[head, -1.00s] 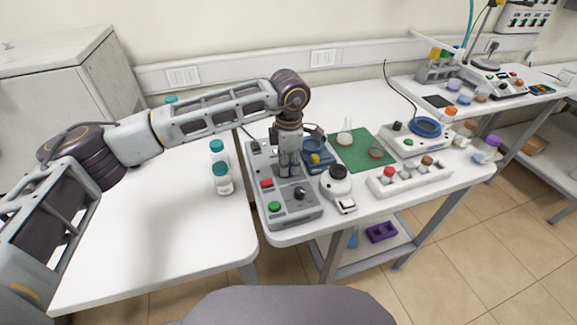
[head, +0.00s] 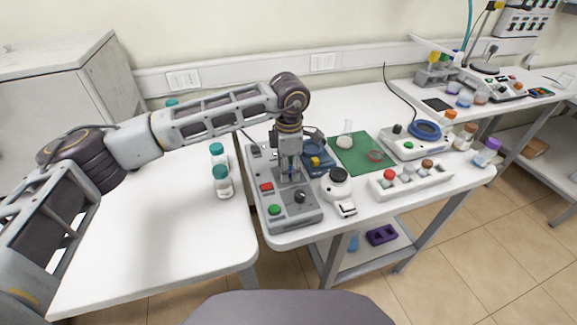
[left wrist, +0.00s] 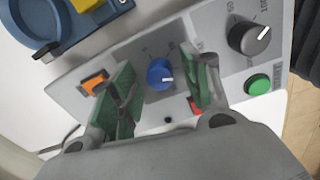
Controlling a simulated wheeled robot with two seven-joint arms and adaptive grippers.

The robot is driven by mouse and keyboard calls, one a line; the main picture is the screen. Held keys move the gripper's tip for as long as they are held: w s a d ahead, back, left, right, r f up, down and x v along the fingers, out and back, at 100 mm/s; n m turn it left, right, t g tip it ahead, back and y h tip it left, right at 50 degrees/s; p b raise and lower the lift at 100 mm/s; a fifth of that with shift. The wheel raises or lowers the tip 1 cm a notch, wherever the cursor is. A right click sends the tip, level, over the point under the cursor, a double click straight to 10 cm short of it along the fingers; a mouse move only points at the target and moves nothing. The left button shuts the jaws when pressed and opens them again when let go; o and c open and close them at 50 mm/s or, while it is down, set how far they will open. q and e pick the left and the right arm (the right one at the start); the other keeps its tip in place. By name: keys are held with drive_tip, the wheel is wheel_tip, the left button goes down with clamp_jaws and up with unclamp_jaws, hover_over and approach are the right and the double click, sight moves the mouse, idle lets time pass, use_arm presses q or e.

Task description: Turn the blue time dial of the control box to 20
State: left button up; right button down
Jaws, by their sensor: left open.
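The grey control box (head: 283,208) sits at the left end of the right-hand table. In the left wrist view its blue dial (left wrist: 159,74) shows a white pointer mark; the small numbers around it are too blurred to read. My left gripper (head: 290,175) points down over the box's upper half. It is open, with its green-padded fingers (left wrist: 160,88) on either side of the blue dial and a visible gap to it. Whether the fingertips are level with the dial I cannot tell. The right gripper is not in view.
The box also bears a black-grey knob (left wrist: 249,36), a green button (left wrist: 257,85) and an orange switch (left wrist: 94,83). A blue stand (head: 315,160) and a white device (head: 338,188) stand close to its right. Bottles (head: 222,182) stand on the left table.

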use_arm(q)
wheel_tip(320, 180, up, 12)
drive_tip(key=shift+s, duration=0.2)
idle(0.6)
idle(0.3)
